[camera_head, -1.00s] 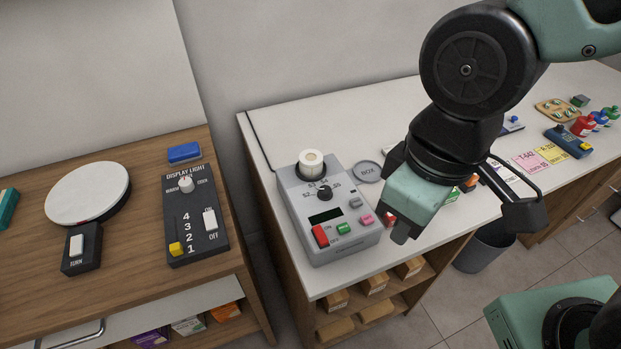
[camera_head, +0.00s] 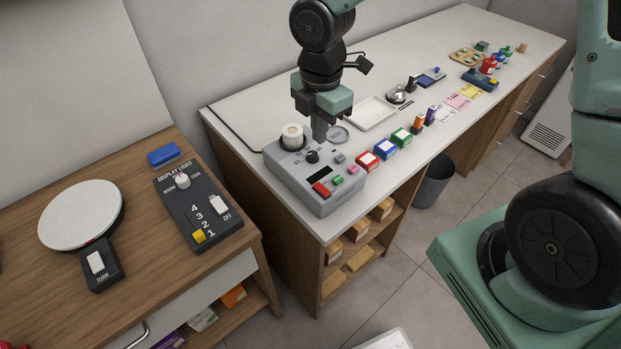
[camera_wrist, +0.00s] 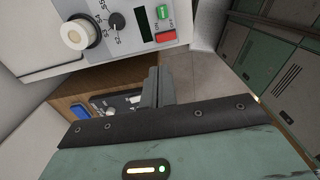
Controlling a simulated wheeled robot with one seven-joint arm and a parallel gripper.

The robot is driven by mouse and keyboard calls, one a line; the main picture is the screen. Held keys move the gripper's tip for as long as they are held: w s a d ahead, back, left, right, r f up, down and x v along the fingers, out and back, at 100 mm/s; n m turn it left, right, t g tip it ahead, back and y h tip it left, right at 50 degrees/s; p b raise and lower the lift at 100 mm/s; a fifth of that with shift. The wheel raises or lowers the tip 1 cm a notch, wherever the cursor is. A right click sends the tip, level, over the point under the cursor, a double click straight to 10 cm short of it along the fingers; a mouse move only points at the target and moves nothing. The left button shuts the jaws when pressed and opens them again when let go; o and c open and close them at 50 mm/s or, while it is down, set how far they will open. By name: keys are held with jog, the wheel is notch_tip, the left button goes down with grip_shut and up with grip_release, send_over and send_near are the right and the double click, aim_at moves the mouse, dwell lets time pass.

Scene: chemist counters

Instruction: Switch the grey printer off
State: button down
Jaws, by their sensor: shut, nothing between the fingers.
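The grey printer (camera_head: 322,205) stands at the near left end of the white counter. Its top carries a paper roll (camera_head: 292,136), a black knob (camera_head: 312,157), a dark screen (camera_head: 319,174), a red switch (camera_head: 321,189) and a green button (camera_head: 338,181). My gripper (camera_head: 319,136) points down over the printer's rear right part, fingers together and empty; contact cannot be told. In the wrist view the printer (camera_wrist: 107,56) is at the top, with its red switch (camera_wrist: 166,38) beside ON/OFF lettering. My shut fingers (camera_wrist: 157,86) show below it, apart in the picture.
Red, blue and green boxes (camera_head: 385,149) stand right of the printer, with a white tray (camera_head: 374,113) behind. A wooden counter at left holds the display light panel (camera_head: 193,212) and a round white turntable (camera_head: 80,215). A bin (camera_head: 433,182) stands on the floor.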

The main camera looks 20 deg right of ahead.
jog(key=p, duration=0.2)
send_over(317, 185)
notch_tip(317, 185, down, 12)
jog(key=shift+s+r, duration=0.1)
jog(key=shift+f, duration=1.1)
